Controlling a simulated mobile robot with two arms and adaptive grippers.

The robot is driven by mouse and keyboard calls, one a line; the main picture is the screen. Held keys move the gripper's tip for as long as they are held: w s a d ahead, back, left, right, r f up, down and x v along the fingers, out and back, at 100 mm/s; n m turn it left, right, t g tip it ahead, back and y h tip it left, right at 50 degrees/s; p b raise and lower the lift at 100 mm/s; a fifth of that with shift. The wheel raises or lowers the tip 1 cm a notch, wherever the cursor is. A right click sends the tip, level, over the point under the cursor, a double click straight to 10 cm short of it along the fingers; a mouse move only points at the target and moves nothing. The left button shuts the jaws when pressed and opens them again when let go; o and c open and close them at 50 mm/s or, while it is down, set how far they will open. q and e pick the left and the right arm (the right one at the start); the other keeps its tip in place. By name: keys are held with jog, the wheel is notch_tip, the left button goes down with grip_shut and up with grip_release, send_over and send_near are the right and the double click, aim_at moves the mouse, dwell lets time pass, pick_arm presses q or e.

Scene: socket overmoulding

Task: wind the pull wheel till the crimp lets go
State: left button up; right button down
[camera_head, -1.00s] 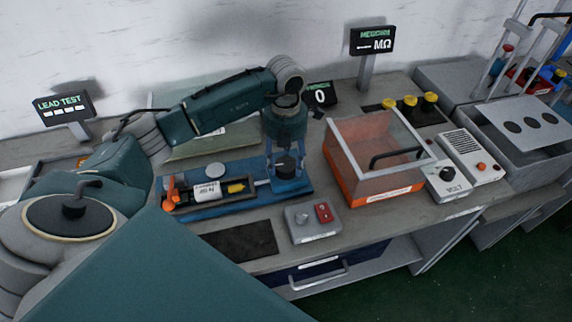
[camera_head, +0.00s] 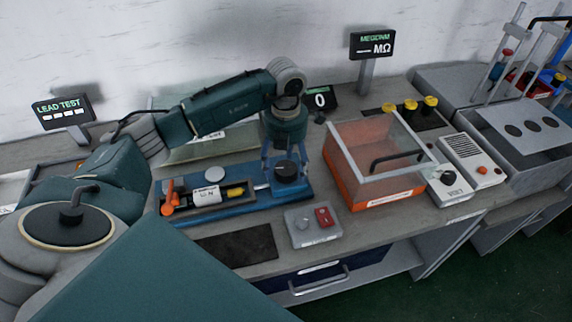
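The blue pull fixture (camera_head: 305,186) lies on the bench, with the black round pull wheel (camera_head: 287,171) at its right end. My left gripper (camera_head: 285,168) points down over the wheel, its fingers spread on either side of it. The fingers look open, with a little gap to the wheel's rim. At the fixture's left part are an orange lever or clamp (camera_head: 169,198), a white labelled block (camera_head: 207,196) and a yellow-and-black piece (camera_head: 236,190). The crimp itself is too small to make out. A small display (camera_head: 320,99) behind reads 0. My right gripper is not in view.
A clear-lidded orange box (camera_head: 385,196) stands right of the fixture. A grey box with a red switch (camera_head: 323,216) and a dark mat (camera_head: 237,247) lie in front. A volt box (camera_head: 447,184) and a LEAD TEST display (camera_head: 62,112) stand farther out.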

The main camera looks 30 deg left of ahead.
aim_at(286, 167)
pick_arm(q)
notch_tip(286, 167, up, 12)
dwell(0.6)
dwell(0.5)
